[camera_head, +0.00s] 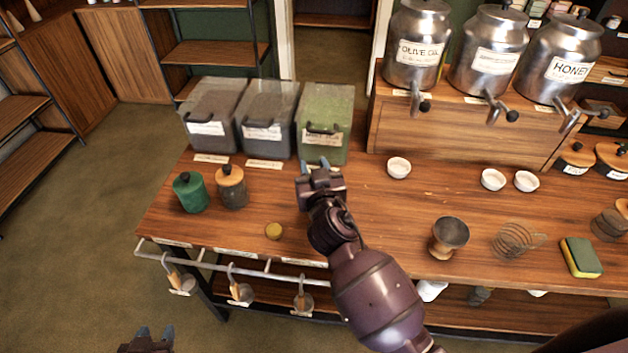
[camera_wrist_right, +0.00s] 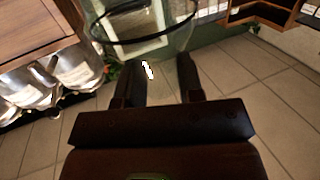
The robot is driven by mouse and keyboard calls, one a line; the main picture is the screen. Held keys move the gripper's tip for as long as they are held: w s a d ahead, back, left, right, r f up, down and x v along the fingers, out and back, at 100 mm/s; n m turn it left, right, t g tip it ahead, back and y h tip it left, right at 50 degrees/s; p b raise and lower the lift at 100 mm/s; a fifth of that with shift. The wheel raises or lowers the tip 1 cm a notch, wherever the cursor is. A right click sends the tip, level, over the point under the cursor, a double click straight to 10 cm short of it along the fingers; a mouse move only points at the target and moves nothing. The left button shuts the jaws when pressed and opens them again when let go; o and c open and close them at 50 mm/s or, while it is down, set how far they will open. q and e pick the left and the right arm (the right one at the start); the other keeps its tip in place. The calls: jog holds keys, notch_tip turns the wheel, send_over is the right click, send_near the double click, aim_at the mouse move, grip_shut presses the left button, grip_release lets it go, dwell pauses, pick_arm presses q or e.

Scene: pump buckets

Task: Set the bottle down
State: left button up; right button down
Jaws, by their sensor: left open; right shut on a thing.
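My right gripper (camera_head: 320,168) is above the counter, in front of the green bin at the back. In the right wrist view, its two fingers (camera_wrist_right: 160,72) are apart, with a clear, glassy body with a dark rim (camera_wrist_right: 188,32) at their tips. I take this to be the bottle, though its full shape is cut off by the frame. In the head view I cannot make the bottle out at the fingertips. My left gripper (camera_head: 150,341) is at the bottom left edge, over the floor, open and away from the counter.
Lidded bins, including the green bin (camera_head: 327,112), line the back of the wooden counter (camera_head: 390,215). A green jar (camera_head: 190,193), a wooden-lidded jar (camera_head: 232,187) and a yellow disc (camera_head: 274,231) stand front left. Small white bowls, a cup (camera_head: 448,238) and a sponge (camera_head: 581,258) are to the right.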

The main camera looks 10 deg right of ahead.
pick_arm(q)
jog(key=shift+s+f+b, duration=0.3)
jog(key=shift+f+b, duration=0.1)
jog(key=shift+f, duration=0.35)
pick_arm(e)
notch_tip(320, 180, down, 3)
jog(key=shift+f, duration=0.15)
pick_arm(q)
jog(key=shift+s, duration=0.1)
pick_arm(e)
jog(key=shift+f, duration=0.15)
jog(key=c, duration=0.8)
grip_release()
pick_arm(q)
jog(key=shift+f, duration=0.15)
pick_arm(e)
jog(key=shift+o, duration=0.2)
